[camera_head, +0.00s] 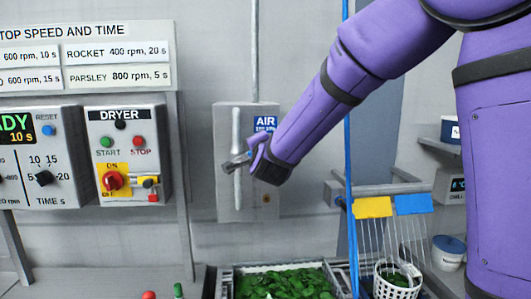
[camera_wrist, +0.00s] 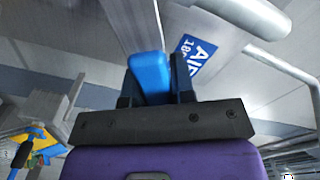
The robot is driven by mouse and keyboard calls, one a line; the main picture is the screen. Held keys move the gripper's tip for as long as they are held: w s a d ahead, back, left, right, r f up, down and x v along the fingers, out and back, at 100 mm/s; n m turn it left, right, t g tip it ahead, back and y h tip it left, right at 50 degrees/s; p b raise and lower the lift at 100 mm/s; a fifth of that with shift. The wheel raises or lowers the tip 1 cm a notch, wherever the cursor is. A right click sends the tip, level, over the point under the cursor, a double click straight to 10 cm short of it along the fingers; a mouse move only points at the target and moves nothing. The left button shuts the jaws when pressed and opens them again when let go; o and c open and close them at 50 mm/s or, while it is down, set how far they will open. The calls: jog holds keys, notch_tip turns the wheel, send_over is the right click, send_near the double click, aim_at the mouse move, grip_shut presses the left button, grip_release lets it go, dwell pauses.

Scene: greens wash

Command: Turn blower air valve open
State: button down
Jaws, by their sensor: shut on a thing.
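The air valve sits on a grey wall box (camera_head: 226,208) with a blue AIR label (camera_head: 265,124), which also shows in the wrist view (camera_wrist: 194,60). A pale vertical pipe (camera_head: 237,190) runs down the front of the box. My gripper (camera_head: 234,164) is in front of this pipe, at about the middle of the box. In the wrist view, my gripper (camera_wrist: 158,82) is shut on a blue valve handle (camera_wrist: 148,72), which lies between its two dark fingers. In the head view the handle is hidden by my gripper, so its angle is hard to tell.
A dryer panel (camera_head: 127,140) with buttons and a red switch is to the left. Below are a tray of greens (camera_head: 285,283) and a white basket (camera_head: 390,288). A blue hose (camera_head: 350,200) hangs right of the box. Yellow and blue tags (camera_head: 372,207) sit on a rack.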

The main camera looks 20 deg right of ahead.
jog(key=shift+w+a+r+n, duration=0.1)
jog(key=shift+a+r+n, duration=0.35)
jog(key=shift+n, duration=0.5)
jog(key=shift+w+a+r+n, duration=0.1)
jog(key=shift+a+r+n, duration=0.35)
jog(key=shift+n, duration=0.45)
jog(key=shift+w+a+r+n, duration=0.1)
jog(key=shift+a+r+n, duration=0.35)
jog(key=shift+n, duration=0.5)
jog(key=c, duration=1)
grip_release()
jog(key=shift+o, duration=0.2)
jog(key=shift+a+r, duration=0.1)
jog(key=shift+r, duration=0.05)
